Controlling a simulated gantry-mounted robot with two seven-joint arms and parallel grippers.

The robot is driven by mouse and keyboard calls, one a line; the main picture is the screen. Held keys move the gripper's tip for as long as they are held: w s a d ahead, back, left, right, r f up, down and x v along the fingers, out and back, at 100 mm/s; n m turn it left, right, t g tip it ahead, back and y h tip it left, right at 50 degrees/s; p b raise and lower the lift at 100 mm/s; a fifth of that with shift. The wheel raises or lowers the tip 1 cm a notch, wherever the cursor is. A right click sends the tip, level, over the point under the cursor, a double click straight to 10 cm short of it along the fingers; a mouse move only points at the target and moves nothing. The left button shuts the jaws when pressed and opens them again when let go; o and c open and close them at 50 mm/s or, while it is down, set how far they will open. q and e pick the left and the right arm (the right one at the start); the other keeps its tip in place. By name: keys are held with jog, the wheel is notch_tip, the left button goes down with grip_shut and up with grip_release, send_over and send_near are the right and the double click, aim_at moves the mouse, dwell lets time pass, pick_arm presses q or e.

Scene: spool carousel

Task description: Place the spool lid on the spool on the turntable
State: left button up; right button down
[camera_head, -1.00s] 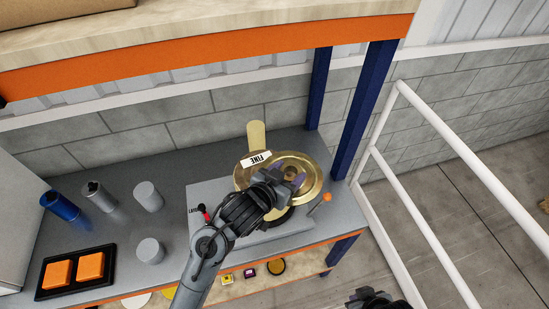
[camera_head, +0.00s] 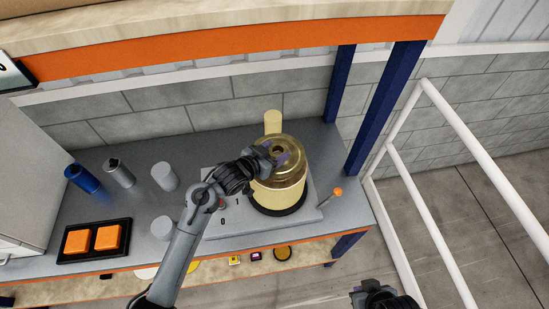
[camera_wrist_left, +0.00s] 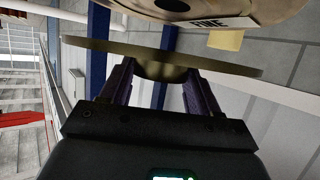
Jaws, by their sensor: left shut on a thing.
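The brass spool lid (camera_head: 291,149) is in my left gripper (camera_head: 271,155), whose fingers are shut on its central hub. In the left wrist view the lid (camera_wrist_left: 95,47) shows edge-on beyond the fingers (camera_wrist_left: 160,88). The spool (camera_head: 280,192) stands on the turntable (camera_head: 283,208), under the lid. In the left wrist view the spool (camera_wrist_left: 262,10) shows at the top with a FINE label, and a gap separates it from the lid. The lid hides the spool's top in the head view. My right gripper (camera_head: 374,297) is at the bottom edge, too dark to read.
A pale upright tab (camera_head: 273,121) stands behind the spool. An orange-tipped lever (camera_head: 337,191) is at the front right. Grey cylinders (camera_head: 165,176), a blue cylinder (camera_head: 83,178) and orange blocks (camera_head: 108,238) are at left. A blue post (camera_head: 385,108) rises on the right.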

pick_arm(q)
jog(key=shift+f+p, duration=0.4)
jog(key=shift+f, duration=1.5)
jog(key=shift+f, duration=0.15)
jog(key=o, duration=1.5)
jog(key=shift+f, duration=0.1)
